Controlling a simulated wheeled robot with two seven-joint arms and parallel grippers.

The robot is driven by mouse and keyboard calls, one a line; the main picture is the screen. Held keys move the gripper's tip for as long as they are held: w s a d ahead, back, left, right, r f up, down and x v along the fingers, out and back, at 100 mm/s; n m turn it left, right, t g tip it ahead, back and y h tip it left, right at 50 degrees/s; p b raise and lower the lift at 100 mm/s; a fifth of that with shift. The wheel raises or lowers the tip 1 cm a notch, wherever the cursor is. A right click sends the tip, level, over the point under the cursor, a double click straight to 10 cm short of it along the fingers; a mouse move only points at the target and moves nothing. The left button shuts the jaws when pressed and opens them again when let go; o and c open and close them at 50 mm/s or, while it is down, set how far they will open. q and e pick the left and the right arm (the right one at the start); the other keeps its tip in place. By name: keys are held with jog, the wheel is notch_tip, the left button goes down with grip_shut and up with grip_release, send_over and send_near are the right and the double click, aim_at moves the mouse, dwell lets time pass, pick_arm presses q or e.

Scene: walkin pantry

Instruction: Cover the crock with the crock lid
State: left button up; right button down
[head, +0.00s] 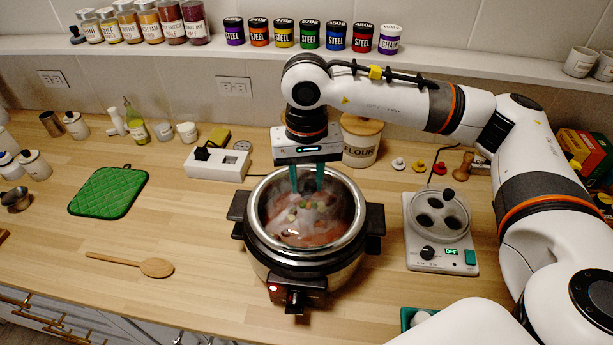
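The crock (300,262) is a round silver and black cooker with side handles, standing mid-counter. Pinkish food with green bits shows inside its rim. A wide silver ring (349,238) runs around the opening, and the food looks hazy, as if through glass. This may be the crock lid resting on the crock; I cannot tell for sure, and no knob is clear. My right gripper (307,185) points down over the back part of the opening. Its two green fingers are apart, with nothing clearly seen between them. My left gripper is not in view.
A white power strip (218,165) and flour canister (362,143) stand behind the crock. A white appliance with round wells (440,230) is at right. A green potholder (108,192) and wooden spoon (130,264) lie at left, with bare counter around them. A jar shelf (120,47) runs above.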

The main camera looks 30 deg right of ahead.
jog(key=shift+b, duration=0.5)
dwell(0.4)
jog(key=shift+f+b, duration=0.65)
jog(key=shift+b, duration=0.45)
dwell(0.9)
jog(key=c, duration=0.9)
grip_release()
jog(key=shift+r+b, duration=0.85)
jog(key=shift+r, duration=5.15)
